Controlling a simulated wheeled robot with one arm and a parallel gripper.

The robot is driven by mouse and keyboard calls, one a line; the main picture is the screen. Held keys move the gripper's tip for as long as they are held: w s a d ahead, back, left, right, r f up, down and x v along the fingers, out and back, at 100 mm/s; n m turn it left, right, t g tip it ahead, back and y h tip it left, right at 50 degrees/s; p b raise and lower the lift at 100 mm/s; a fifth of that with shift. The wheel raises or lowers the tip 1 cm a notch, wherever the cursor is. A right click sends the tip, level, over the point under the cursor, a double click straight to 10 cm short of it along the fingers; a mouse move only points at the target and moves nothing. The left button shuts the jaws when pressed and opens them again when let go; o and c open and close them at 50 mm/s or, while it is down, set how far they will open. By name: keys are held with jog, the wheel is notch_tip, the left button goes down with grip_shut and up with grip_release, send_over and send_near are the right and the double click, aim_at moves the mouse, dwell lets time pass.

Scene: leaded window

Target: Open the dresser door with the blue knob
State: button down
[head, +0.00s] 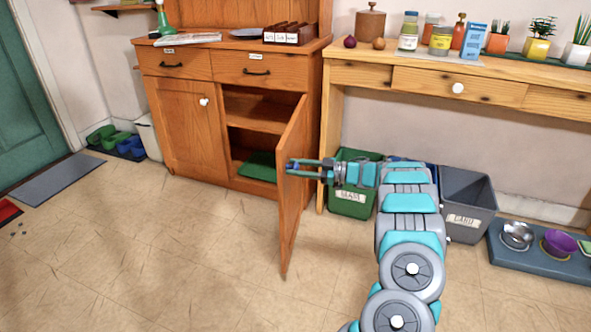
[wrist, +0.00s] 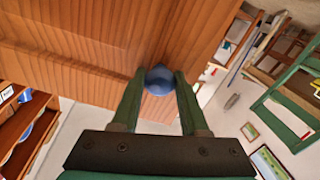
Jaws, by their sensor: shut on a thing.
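The dresser (head: 190,120) is a wooden cabinet with two lower doors. Its right door (head: 291,200) stands wide open, swung out toward me, and shows the shelf inside. The blue knob (wrist: 159,79) sits between the two green fingers of my gripper (wrist: 158,88) in the wrist view. In the head view my gripper (head: 298,169) reaches the door's outer face from the right and is shut on the knob, which is mostly hidden by the fingers. The dresser's left door (head: 187,125) is closed and has a white knob (head: 204,102).
A green bin (head: 350,203) and a grey bin (head: 465,215) stand under the wooden side table (head: 500,88), right of the door. Pet bowls on a mat (head: 540,258) lie at the far right. The floor left of the open door is clear.

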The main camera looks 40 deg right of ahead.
dwell(0.4)
jog(key=shift+c, duration=2.1)
grip_release()
jog(key=shift+s+d, duration=0.1)
jog(key=b+v, duration=0.1)
jog(key=v, duration=0.6)
jog(key=shift+s+d, duration=0.2)
jog(key=shift+s, duration=0.1)
